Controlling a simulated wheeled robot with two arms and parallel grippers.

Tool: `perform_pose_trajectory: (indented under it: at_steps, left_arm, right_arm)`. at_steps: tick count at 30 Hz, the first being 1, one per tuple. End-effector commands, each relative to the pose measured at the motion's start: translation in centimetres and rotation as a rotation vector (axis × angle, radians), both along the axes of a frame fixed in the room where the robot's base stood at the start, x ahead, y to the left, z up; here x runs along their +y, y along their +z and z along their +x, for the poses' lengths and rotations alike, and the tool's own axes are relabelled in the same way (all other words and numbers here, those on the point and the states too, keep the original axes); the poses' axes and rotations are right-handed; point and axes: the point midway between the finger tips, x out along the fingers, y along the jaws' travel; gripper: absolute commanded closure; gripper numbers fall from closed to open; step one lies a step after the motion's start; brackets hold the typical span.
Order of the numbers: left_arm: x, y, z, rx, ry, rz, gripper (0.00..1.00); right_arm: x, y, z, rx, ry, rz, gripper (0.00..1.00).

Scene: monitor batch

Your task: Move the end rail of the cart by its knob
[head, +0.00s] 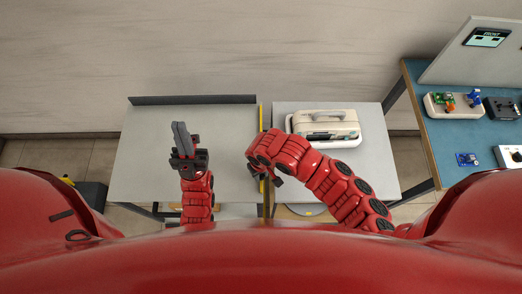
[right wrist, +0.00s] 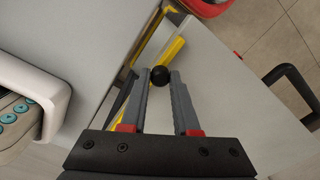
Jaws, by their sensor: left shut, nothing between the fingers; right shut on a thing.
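The end rail (head: 262,118) is a thin yellow bar at the right edge of the left grey cart top (head: 225,117). It also shows in the right wrist view as a yellow bar (right wrist: 173,51). Its round black knob (right wrist: 160,75) sits between the fingertips of my right gripper (right wrist: 160,78), which is shut on it. In the head view my right gripper (head: 265,175) is partly hidden under its own wrist, and the knob is hidden. My left gripper (head: 181,136) is shut and empty, above the left cart top.
A white device with a handle (head: 325,127) stands on the grey top (head: 375,165) to the right of the rail, with a narrow gap between the tops. A blue bench (head: 425,135) with parts is at right. A dark rail (head: 190,100) edges the left top's back.

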Motion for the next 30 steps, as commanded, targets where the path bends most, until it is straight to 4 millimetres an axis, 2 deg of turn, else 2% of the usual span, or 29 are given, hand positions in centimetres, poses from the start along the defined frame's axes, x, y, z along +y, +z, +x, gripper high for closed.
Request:
perform_pose_trajectory:
  at_steps: [18, 30]
  left_arm:
    - [0.0, 2.2, 0.0, 0.000, 0.000, 0.000, 1.00]
    - [0.0, 2.3, 0.0, 0.000, 0.000, 0.000, 1.00]
  right_arm:
    - [0.0, 3.3, 0.1, -0.002, 0.002, 0.000, 1.00]
    - [0.0, 3.6, 0.1, -0.002, 0.000, 0.000, 1.00]
